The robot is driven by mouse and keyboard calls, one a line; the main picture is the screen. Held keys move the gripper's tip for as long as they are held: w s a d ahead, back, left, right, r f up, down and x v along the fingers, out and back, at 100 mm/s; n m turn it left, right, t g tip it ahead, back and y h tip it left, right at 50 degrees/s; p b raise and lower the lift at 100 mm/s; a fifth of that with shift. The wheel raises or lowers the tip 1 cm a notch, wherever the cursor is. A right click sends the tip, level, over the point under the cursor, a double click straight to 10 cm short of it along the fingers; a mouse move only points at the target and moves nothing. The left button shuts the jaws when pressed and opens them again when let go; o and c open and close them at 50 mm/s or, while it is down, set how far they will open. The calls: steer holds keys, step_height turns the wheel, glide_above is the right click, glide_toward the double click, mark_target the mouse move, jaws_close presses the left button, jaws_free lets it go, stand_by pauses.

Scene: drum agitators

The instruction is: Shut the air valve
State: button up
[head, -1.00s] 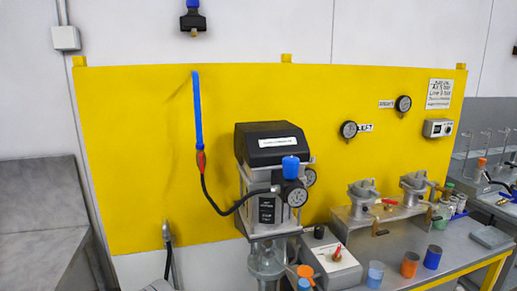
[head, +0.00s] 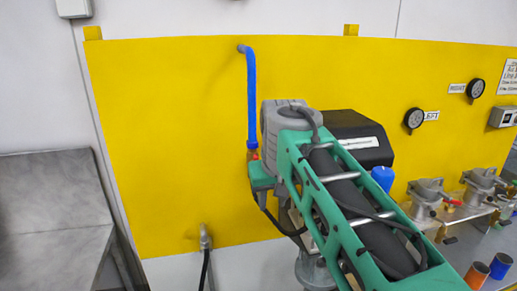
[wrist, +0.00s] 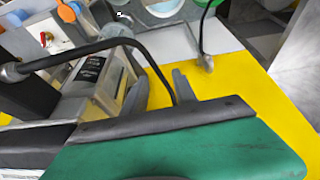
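The blue air hose (head: 251,100) hangs from the yellow panel in the head view. At its lower end a small orange-red part of the air valve (head: 253,154) shows, and the rest is hidden by my arm and gripper. My gripper (wrist: 158,86) has its two grey fingers apart in the wrist view, with nothing clearly held between them. The black hose (wrist: 160,70) passes close by the fingers. In the head view my green wrist covers the area just below and right of the valve. I cannot tell whether the gripper touches the valve. The valve's handle position is hidden.
The black-topped agitator unit (head: 350,135) stands right behind my arm. A pipe fitting with a black hose (head: 205,240) is low on the yellow panel (head: 160,150). A grey metal bench (head: 50,215) is at left. Cups (head: 476,275) and clamps stand at right.

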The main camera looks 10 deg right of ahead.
step_height(320, 180, up, 11)
steer(key=p, duration=0.2)
glide_above(256, 156)
steer(key=s, duration=0.3)
steer(key=shift+y, duration=0.3)
steer(key=b+x, duration=0.4)
steer(key=x, duration=0.1)
steer(key=b+x, duration=0.2)
steer(key=shift+w+f, duration=0.15)
steer(key=shift+w, duration=0.25)
steer(key=shift+c, duration=0.2)
jaws_close()
